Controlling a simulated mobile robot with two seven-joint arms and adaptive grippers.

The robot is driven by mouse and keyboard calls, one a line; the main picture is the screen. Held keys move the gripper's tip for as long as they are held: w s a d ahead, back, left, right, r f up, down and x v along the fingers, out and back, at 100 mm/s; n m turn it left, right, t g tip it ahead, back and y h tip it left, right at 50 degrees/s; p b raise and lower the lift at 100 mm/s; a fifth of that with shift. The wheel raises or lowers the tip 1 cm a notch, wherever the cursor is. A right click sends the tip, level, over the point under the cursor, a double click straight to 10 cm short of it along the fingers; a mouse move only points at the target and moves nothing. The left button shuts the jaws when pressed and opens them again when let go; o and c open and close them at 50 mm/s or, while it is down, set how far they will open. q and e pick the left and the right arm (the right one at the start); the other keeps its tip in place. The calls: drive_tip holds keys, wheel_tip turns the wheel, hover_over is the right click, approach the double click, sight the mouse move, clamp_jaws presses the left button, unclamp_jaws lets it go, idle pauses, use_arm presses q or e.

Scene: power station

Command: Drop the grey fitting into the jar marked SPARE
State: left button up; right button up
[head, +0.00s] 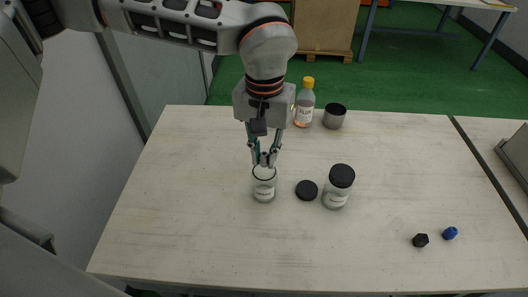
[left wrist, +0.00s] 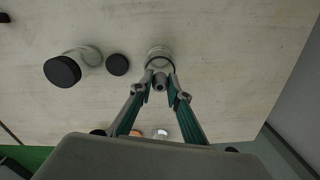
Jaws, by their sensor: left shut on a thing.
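My left gripper (head: 264,159) points down over an open glass jar (head: 264,190), with its fingertips at about the height of the jar's rim in the head view. It is shut on the small grey fitting (left wrist: 160,82), which shows between the fingertips in the left wrist view. The open jar also shows there (left wrist: 158,54), just beyond the fitting. The jar has a white label, too small to read. A second glass jar (head: 337,193) with a black lid and a label stands to the right. My right gripper is not in view.
A loose black lid (head: 307,190) lies between the two jars. A black fitting (head: 420,240) and a blue one (head: 450,233) lie front right. The table's (head: 180,220) left front is clear.

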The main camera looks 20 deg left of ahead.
use_arm(q)
drive_tip(key=o, duration=0.8)
idle(0.4)
